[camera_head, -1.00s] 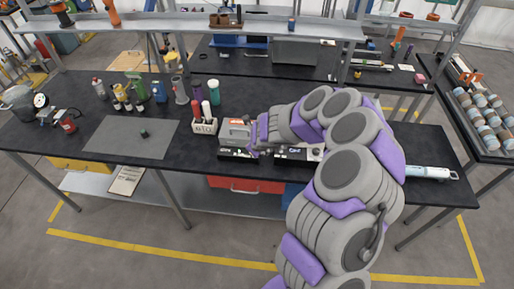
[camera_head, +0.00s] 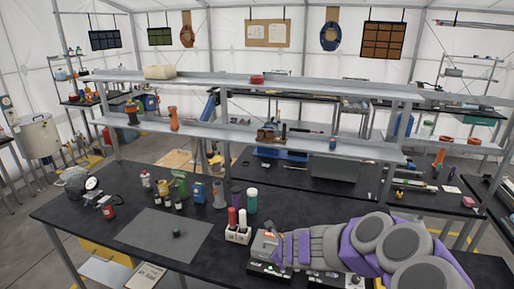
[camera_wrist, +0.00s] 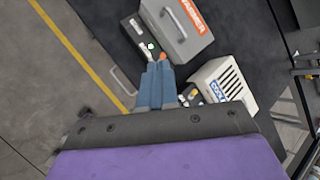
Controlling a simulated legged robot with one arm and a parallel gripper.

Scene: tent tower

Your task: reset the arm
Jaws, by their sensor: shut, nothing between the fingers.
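My gripper shows in the wrist view (camera_wrist: 158,75) as two blue-grey fingers close together, with nothing between them. In the head view my arm reaches in from the lower right over the black workbench, and the fingers are too small to make out. In the wrist view a grey case with an orange label (camera_wrist: 180,28) lies just beyond the fingertips. Whether the fingers touch either cannot be told.
A white holder with red and white bottles (camera_head: 237,234) stands left of my arm. A grey mat (camera_head: 150,238) and several bottles occupy the bench's left. A metal shelf (camera_head: 250,137) runs behind. A white vented box (camera_wrist: 222,80) is right of the fingers in the wrist view.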

